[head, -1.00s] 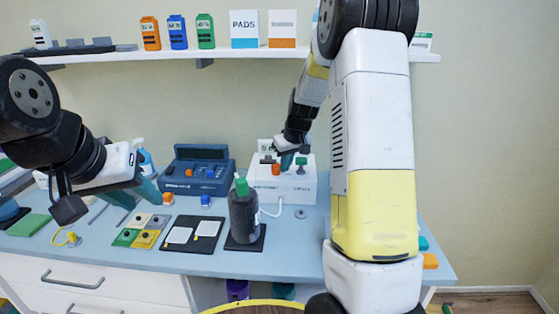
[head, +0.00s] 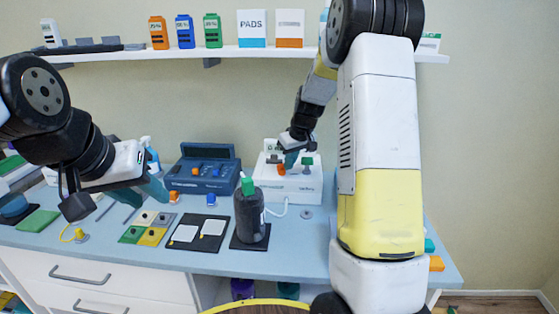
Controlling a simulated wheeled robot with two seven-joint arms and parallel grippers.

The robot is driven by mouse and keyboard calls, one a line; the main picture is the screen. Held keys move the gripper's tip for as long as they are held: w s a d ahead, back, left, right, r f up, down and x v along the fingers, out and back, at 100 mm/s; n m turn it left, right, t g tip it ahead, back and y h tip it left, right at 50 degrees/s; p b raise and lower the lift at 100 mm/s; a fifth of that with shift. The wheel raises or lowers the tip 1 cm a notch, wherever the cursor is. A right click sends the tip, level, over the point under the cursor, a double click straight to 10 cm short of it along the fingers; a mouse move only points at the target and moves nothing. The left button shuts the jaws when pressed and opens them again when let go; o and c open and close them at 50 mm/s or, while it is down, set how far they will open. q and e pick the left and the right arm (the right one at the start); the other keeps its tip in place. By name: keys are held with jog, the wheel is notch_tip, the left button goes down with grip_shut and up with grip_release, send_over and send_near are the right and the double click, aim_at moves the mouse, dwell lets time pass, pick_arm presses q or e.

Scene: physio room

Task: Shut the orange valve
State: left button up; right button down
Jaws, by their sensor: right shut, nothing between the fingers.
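The orange valve (head: 281,170) is on the front left of a white unit (head: 293,190) at the back of the counter. A green valve (head: 307,161) stands to its right. My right gripper (head: 290,160) reaches down from above to the unit. It is shut, with its teal fingertips just above and beside the orange valve. They partly cover it, and I cannot tell whether they touch it or how its handle is turned. My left gripper (head: 155,187) hangs over the left part of the counter, away from the valves. Its finger opening is not clear.
A dark bottle with a green cap (head: 249,215) stands in front of the white unit on a black mat. A blue device (head: 203,170) is to the left of the unit. Black and coloured pads lie at front left. A shelf (head: 240,54) runs above.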

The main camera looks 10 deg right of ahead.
jog(key=shift+w+d+n, duration=0.1)
jog(key=shift+d+n, duration=0.05)
jog(key=shift+n, duration=0.35)
jog(key=n, duration=0.1)
jog(key=w+n+g+y, duration=0.1)
jog(key=n, duration=0.1)
jog(key=shift+d, duration=0.35)
jog(key=n, duration=0.2)
jog(key=w+n+g+y, duration=0.1)
jog(key=n, duration=0.2)
jog(key=shift+w+n+g+y, duration=0.1)
jog(key=shift+n+g+y, duration=0.2)
jog(key=shift+w, duration=0.15)
